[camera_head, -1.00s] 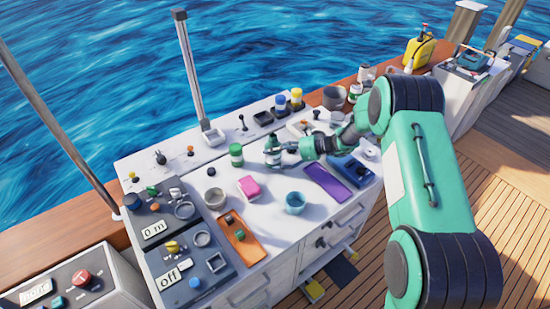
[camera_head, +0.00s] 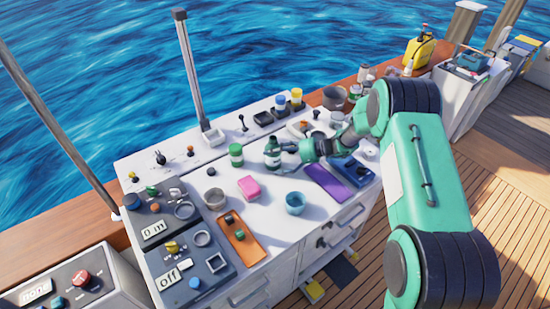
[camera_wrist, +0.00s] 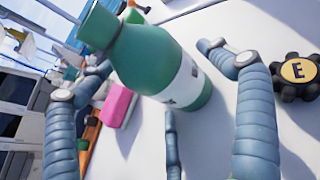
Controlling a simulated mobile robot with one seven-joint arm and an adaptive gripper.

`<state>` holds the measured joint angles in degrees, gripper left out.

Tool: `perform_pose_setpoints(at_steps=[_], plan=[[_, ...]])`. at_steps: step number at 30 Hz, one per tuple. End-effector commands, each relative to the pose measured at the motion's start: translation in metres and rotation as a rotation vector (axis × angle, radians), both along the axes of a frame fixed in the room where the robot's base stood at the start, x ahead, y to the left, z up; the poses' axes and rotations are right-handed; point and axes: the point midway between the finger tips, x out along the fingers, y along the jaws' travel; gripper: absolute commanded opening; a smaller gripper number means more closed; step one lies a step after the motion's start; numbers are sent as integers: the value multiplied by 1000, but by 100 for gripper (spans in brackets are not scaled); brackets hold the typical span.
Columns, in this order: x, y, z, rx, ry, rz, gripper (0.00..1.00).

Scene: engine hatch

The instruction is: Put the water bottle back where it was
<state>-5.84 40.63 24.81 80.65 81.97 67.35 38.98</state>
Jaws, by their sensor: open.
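The water bottle (camera_head: 272,154), green with a white label band and a dark collar, stands on the white counter left of my gripper. My gripper (camera_head: 287,156) is open beside it. In the wrist view the bottle (camera_wrist: 165,65) appears tilted by the camera angle, between the spread blue-grey fingers of my gripper (camera_wrist: 160,110). Gaps show between the bottle and the right finger; whether the left finger touches it, I cannot tell. The bottle's base seems to rest on the counter.
A green jar with a white label (camera_head: 236,155) stands just left of the bottle. Control panels (camera_head: 170,215) fill the counter's left end.

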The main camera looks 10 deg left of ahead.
Motion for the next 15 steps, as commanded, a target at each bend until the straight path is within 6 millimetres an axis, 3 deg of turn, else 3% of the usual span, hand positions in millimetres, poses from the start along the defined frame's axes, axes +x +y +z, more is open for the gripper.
perform_pose_setpoints(at_steps=[8,15], plan=[[1,-10,7,0,-1,-2,92],[0,-40,20,0,-1,-3,92]])
